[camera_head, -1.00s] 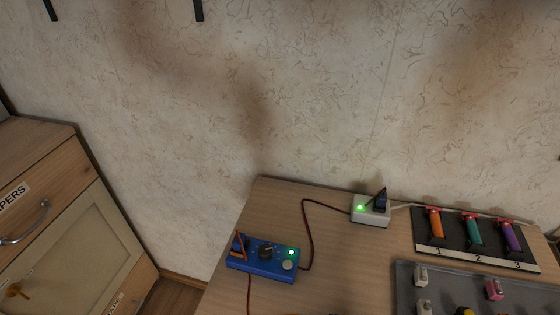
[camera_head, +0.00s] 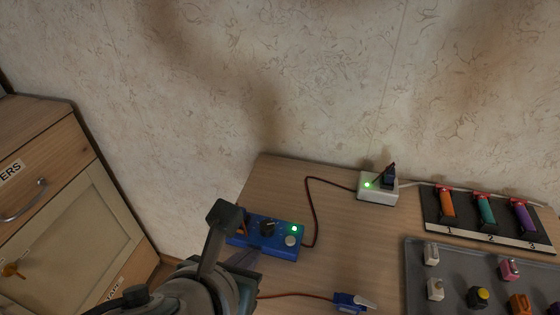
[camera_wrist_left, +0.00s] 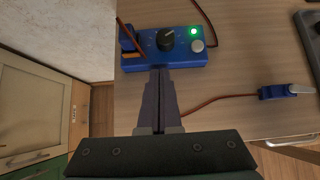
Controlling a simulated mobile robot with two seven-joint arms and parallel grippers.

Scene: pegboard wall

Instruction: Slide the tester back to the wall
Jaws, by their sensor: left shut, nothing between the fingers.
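The tester is a blue box with a black knob, a lit green lamp and a pale round button. It stands on the wooden table, left part, in the head view (camera_head: 280,248) and at the top of the left wrist view (camera_wrist_left: 187,58). My left gripper (camera_wrist_left: 160,72) is shut and empty, its fingertips at the tester's near long side; I cannot tell whether they touch. In the head view my left arm covers the tester's left front part and much of the gripper (camera_head: 248,258). The wall (camera_head: 320,80) rises behind the table. My right gripper is out of view.
A red-brown cable runs from the tester to a white socket box (camera_head: 377,190) at the back. A numbered rack (camera_head: 485,222) and grey tray (camera_head: 415,262) stand right. Bare table lies behind the tester.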

